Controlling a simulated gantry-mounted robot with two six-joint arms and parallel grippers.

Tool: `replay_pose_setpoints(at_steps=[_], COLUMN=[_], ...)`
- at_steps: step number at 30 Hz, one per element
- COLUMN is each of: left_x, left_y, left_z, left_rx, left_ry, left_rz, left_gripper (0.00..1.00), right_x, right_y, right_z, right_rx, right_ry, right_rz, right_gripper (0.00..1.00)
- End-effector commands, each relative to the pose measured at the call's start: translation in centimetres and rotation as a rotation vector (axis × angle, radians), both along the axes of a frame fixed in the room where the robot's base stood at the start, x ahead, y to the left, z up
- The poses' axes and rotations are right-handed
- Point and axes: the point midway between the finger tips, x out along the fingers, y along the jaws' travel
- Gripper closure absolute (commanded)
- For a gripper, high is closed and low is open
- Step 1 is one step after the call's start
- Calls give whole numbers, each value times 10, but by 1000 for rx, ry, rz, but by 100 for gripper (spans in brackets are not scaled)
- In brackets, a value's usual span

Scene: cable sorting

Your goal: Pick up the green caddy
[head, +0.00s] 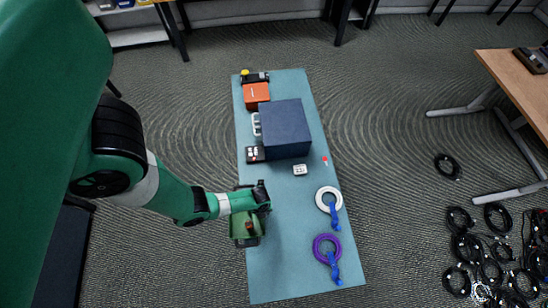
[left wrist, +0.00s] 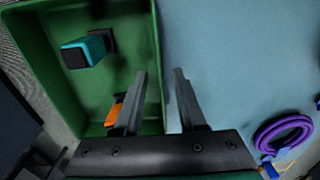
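The green caddy (left wrist: 80,12) is an open-topped box that fills the left of the left wrist view. In the head view the caddy (head: 240,232) sits at the left edge of the blue-grey mat, partly hidden by my arm. It holds a teal and black item (left wrist: 85,52) and an orange item (left wrist: 114,112). My left gripper (left wrist: 162,80) is open, with one finger over the inside and the other outside the caddy's right wall. A gap shows between the wall and the fingers. In the head view the left gripper (head: 262,196) is over the caddy. My right gripper is not in view.
A purple cable coil (head: 326,246) and a white coil (head: 328,199) lie on the mat (head: 290,275) to the right. A dark blue box (head: 286,128), a small white item (head: 300,170) and an orange box (head: 257,95) are farther back. The mat's front is clear.

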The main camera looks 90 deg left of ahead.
Motion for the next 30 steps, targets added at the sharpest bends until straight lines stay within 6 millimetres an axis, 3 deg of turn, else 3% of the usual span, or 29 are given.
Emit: replay_pose_setpoints(at_steps=[1,9,15,16,30], left_x=[0,0,0,0,0], left_y=[0,0,0,0,0], left_z=[-12,-10,-10,-10,-10], left_rx=[0,0,0,0,0], left_ry=[-1,-1,-1,-1,-1], left_rz=[0,0,0,0,0], left_gripper=[60,62,98,100,100], right_x=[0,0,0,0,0], right_y=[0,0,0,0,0], right_z=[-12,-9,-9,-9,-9], right_rx=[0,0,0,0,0], right_ry=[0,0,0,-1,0], right_rz=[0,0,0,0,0], right_gripper=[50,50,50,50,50])
